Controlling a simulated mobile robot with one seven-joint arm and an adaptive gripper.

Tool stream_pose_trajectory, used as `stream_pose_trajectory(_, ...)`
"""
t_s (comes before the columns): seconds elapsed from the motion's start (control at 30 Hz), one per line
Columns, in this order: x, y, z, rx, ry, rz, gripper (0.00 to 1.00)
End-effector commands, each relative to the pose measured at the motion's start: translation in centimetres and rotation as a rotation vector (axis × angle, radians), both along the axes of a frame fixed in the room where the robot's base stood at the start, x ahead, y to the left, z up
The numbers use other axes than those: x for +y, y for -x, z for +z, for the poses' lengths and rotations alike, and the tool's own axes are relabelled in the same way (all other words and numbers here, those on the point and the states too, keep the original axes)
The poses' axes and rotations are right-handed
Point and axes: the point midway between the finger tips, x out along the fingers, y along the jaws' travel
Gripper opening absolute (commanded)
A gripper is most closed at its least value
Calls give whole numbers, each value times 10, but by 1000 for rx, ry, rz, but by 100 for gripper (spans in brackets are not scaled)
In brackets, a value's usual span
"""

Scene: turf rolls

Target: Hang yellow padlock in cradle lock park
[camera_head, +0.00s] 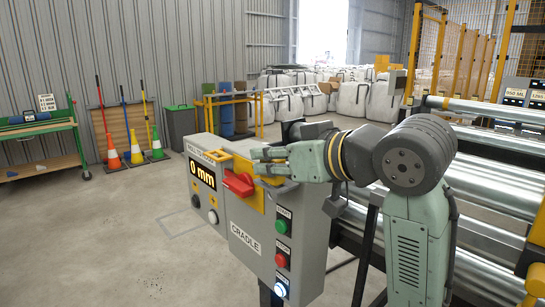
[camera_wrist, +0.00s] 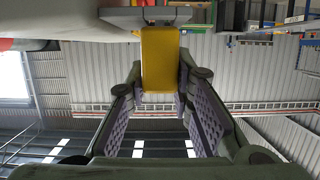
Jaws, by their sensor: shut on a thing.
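The yellow padlock (camera_wrist: 160,55) is between my fingers in the wrist view, its yellow body facing the camera. My gripper (camera_wrist: 160,82) is shut on it, one finger along each side. A grey plate edge (camera_wrist: 118,17) lies beyond the padlock, at the top of that view. In the head view my gripper (camera_head: 262,162) is at the front of the grey CRADLE control box (camera_head: 245,243), just right of the red rotary handle (camera_head: 239,184) on its yellow plate. The fingers largely hide the padlock there, and I cannot tell whether its shackle touches a holder.
The box carries a "0 mm" display (camera_head: 203,175), a green button (camera_head: 282,226), a red button (camera_head: 281,255) and a lit button (camera_head: 280,289). Steel rollers (camera_head: 490,190) stand close on the right. Open concrete floor (camera_head: 110,230) lies left of the box.

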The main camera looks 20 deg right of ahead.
Motion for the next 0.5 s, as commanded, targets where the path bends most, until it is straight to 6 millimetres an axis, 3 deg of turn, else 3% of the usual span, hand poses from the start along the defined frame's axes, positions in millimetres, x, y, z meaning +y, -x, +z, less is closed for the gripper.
stream_pose_trajectory(0.07, 0, 0, -3, -1, 0, 0, 0)
stream_pose_trajectory(0.1, 0, 0, -2, -1, 0, 0, 23)
stream_pose_trajectory(0.4, 0, 0, -1, -1, 0, 0, 43)
stream_pose_trajectory(0.5, 0, 0, -1, -1, 0, 0, 44)
